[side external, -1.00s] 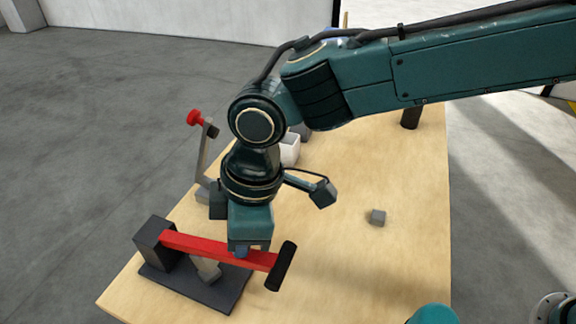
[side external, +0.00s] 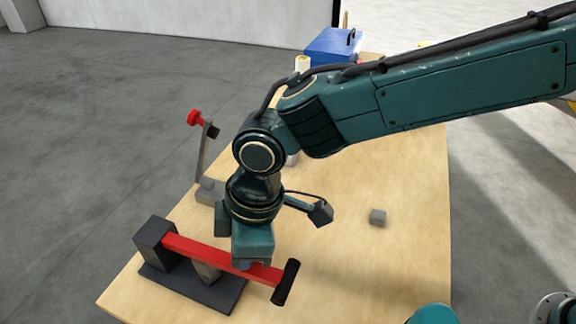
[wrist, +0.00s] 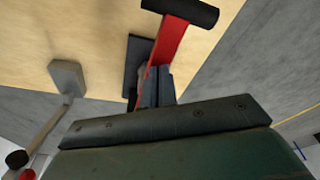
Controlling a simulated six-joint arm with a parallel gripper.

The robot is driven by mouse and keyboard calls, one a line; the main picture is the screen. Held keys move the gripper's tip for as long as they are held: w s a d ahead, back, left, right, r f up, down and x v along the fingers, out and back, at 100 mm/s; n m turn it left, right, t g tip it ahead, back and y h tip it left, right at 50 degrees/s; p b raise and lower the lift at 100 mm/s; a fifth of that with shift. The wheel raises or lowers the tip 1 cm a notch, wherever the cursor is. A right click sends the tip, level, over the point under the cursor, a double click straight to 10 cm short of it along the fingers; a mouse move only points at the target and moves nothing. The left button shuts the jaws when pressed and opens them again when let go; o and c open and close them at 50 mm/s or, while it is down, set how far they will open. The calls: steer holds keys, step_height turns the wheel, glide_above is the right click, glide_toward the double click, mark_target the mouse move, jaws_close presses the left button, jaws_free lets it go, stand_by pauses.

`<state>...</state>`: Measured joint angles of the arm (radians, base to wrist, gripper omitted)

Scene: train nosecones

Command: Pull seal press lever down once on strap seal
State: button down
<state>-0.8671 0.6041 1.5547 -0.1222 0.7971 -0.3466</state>
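The strap seal press has a dark base plate (side external: 215,293), a dark upright block (side external: 155,243) and a red lever (side external: 205,250) with a black crossbar handle (side external: 286,282). The lever slopes down from the block to the handle. My gripper (side external: 252,265) points down onto the lever, close to the handle. In the wrist view the fingers (wrist: 158,86) look close together and empty, against or just over the red lever (wrist: 172,42). Exact contact is hard to see. The black handle also shows in the wrist view (wrist: 182,11).
A grey upright lever with a red knob (side external: 194,118) stands behind the press at the table's left edge. A blue box (side external: 332,45) is at the far end.

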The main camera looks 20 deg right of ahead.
step_height(320, 180, up, 18)
stand_by(2.1)
steer(key=shift+f, duration=0.1)
steer(key=s+d+r+m+t, duration=0.1)
steer(key=d+r+m, duration=0.25)
steer(key=d, duration=0.95)
steer(key=d+r+m+t, duration=0.2)
steer(key=d+m, duration=0.2)
steer(key=d, duration=0.9)
steer(key=s+d+f+m+t+h, duration=0.1)
steer(key=s+d+f+m, duration=0.2)
steer(key=s+d, duration=0.4)
steer(key=s+d+f+m+t+h, duration=0.1)
steer(key=s+d+f+m, duration=0.3)
steer(key=d, duration=0.6)
steer(key=s+f, duration=0.2)
steer(key=s, duration=0.1)
steer(key=shift+s, duration=0.3)
